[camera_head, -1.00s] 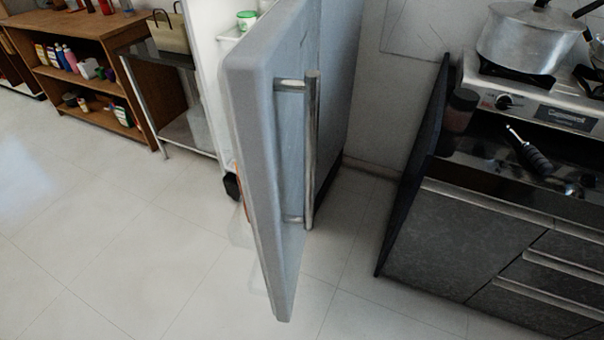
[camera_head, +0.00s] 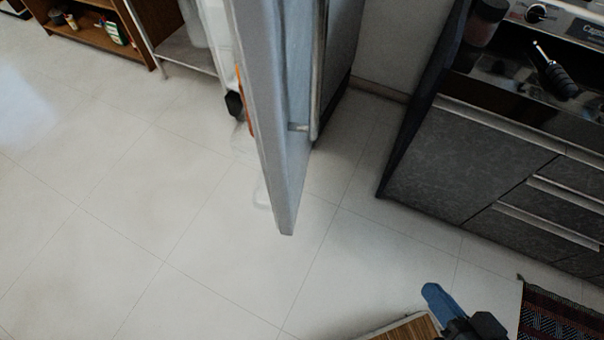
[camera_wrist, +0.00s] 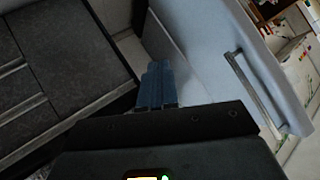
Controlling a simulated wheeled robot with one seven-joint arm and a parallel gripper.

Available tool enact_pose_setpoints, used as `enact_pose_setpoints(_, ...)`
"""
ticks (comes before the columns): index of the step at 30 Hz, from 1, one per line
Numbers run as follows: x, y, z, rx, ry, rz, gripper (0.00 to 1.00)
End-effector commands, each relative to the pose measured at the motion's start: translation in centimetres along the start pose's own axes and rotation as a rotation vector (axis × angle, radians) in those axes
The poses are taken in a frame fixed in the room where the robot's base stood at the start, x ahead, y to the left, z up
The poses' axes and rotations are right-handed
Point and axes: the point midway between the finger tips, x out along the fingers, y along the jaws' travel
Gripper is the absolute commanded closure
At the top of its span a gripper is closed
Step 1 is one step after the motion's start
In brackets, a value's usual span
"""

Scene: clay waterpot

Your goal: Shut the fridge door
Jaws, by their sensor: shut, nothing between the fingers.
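The fridge door (camera_head: 264,110) is a grey-blue panel standing open, seen nearly edge-on in the head view, with items on its inner side at the left. Its metal handle (camera_head: 318,75) is on the right face. The grey fridge body (camera_head: 343,45) is behind it. The door also shows in the wrist view (camera_wrist: 215,35), with the bar handle (camera_wrist: 253,88) to the right of my fingers. My gripper (camera_head: 432,293) is low at the bottom right of the head view, apart from the door. In the wrist view its blue fingers (camera_wrist: 157,82) are together and empty.
A dark counter (camera_head: 465,165) with drawers and a stove stands at the right. A patterned mat (camera_head: 560,315) and a wooden surface (camera_head: 410,328) are at the bottom. A brown shelf (camera_head: 100,35) is at the far left. The tiled floor (camera_head: 130,190) left of the door is clear.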

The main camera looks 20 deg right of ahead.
Motion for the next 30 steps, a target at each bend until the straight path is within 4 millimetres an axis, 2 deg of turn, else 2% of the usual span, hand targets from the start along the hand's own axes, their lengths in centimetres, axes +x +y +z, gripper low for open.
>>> enact_pose_setpoints(1, 3.0, 1.6, 2.1, 0.117, -0.045, 0.02, 1.0)
enact_pose_setpoints(6, 10.2, 4.5, 7.5, 0.533, -0.229, 0.067, 1.0)
enact_pose_setpoints(10, 15.4, 5.2, 10.3, 0.846, -0.373, 0.08, 1.0)
enact_pose_setpoints(14, 20.2, 4.6, 11.4, 1.15, -0.528, 0.065, 1.0)
enact_pose_setpoints(17, 23.4, 3.6, 11.0, 1.366, -0.661, 0.035, 1.0)
enact_pose_setpoints(22, 27.7, 1.2, 7.7, 1.68, -0.923, -0.057, 1.0)
enact_pose_setpoints(25, 29.2, 0.0, 4.8, 1.811, -1.087, -0.124, 1.0)
enact_pose_setpoints(30, 30.1, -1.3, 0.5, 1.919, -1.307, -0.22, 1.0)
